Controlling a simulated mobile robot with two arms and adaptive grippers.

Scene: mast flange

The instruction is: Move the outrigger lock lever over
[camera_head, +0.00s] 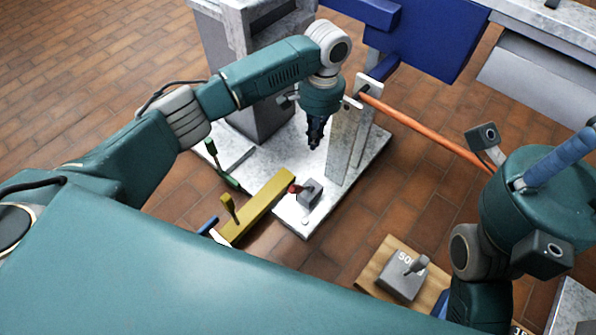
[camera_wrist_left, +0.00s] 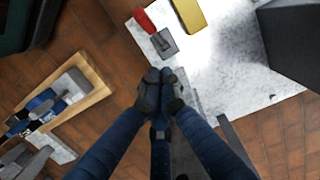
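A small grey block with a short red-tipped lever (camera_head: 295,188), probably the outrigger lock lever, sits on the pale base plate (camera_head: 292,217) beside the yellow beam (camera_head: 262,205). In the left wrist view the red handle (camera_wrist_left: 145,19) points away from its grey bracket (camera_wrist_left: 164,44). My left gripper (camera_head: 314,146) points down above the plate, behind the lever in the head view. Its fingertips (camera_wrist_left: 160,76) are together with nothing visible between them, apart from the lever. My right arm's wrist is at the right edge; its fingertips do not show clearly.
A grey post (camera_head: 343,140) stands close right of my left gripper. An orange bar (camera_head: 430,132) runs from it towards my right wrist. A green lever (camera_head: 222,167) and a yellow lever (camera_head: 229,207) stand left. A weight (camera_head: 402,276) sits on a wooden board (camera_head: 376,262).

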